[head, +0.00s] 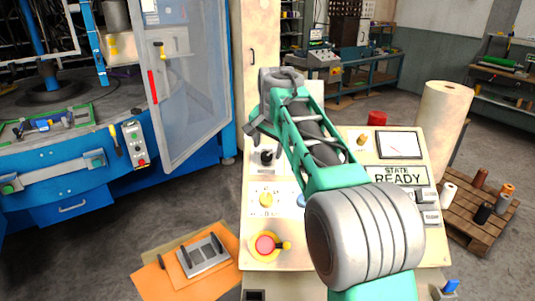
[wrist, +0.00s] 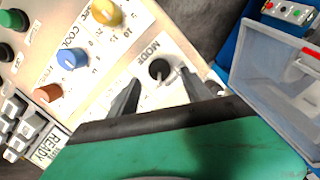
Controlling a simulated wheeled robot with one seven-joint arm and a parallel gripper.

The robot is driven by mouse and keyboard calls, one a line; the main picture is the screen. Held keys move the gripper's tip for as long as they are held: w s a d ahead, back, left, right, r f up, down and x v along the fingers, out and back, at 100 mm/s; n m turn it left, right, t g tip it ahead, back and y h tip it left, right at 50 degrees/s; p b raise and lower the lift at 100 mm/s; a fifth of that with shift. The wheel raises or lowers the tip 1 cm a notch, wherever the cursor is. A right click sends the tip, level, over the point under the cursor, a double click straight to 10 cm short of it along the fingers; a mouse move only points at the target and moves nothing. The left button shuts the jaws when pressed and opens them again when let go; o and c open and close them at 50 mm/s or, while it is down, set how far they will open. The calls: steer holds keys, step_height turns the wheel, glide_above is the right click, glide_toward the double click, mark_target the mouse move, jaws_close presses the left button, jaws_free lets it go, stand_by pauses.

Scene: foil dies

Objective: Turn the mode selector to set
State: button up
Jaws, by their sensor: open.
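The mode selector is a black round knob (wrist: 160,70) under the printed word MODE on the cream control panel (wrist: 110,50). In the head view the black knob (head: 266,157) shows at the panel's upper left, just below my gripper (head: 254,130). My gripper is open; its two dark fingers (wrist: 160,80) stand on either side of the knob in the wrist view. I cannot tell whether they touch it.
A yellow knob (head: 266,199) and a red stop button (head: 265,245) sit lower on the panel. A display (head: 397,176) reads STATE READY. A clear machine door (head: 185,85) stands open at left. A pallet (head: 475,220) with rolls stands at right.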

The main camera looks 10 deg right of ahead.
mark_target(267, 155)
steer(key=p+x, duration=0.1)
steer(key=x, duration=0.4)
steer(key=shift+w+f, duration=0.2)
steer(key=shift+f, duration=0.15)
jaws_close()
